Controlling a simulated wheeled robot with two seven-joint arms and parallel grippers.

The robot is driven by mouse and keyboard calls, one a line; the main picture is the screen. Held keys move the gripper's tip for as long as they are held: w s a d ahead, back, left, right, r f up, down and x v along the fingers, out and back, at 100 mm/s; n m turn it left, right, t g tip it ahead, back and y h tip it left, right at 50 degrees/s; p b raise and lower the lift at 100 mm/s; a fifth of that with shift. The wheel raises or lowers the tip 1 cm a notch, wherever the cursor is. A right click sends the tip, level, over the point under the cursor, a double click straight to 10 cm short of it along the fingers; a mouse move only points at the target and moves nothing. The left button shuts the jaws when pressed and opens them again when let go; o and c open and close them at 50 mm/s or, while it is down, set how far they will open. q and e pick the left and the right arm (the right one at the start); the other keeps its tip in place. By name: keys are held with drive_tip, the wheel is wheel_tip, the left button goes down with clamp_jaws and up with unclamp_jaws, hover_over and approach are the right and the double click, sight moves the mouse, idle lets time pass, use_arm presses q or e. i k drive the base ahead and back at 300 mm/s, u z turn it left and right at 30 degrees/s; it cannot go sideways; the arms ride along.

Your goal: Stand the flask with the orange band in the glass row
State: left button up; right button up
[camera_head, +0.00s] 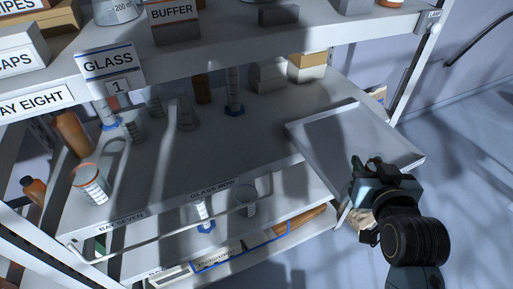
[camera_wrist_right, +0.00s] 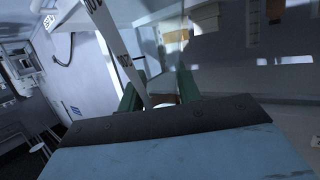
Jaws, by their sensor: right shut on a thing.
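My right gripper (camera_head: 366,172) is at the right, over the near right corner of a grey tray, and its fingers point up the picture. In the right wrist view its green fingers (camera_wrist_right: 160,92) are shut on a pale, see-through glass piece (camera_wrist_right: 161,84), likely the flask. A reddish-brown strip shows low on it; I cannot tell if this is the orange band. The shelf labelled GLASS ROW (camera_head: 212,188) is left of the gripper. My left gripper is not in view.
The grey tray (camera_head: 355,138) juts out at the shelf's right. Conical flasks (camera_head: 187,115), cylinders with blue bases (camera_head: 234,92) and a brown bottle (camera_head: 202,88) stand at the back left and middle. The shelf's middle is bare. An upper shelf (camera_head: 230,45) overhangs the back.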

sight(165, 171)
drive_tip(key=z, duration=0.3)
drive_tip(key=k, duration=1)
drive_tip(key=u, duration=1.15)
drive_tip(key=i, duration=1)
drive_tip(key=u, duration=0.05)
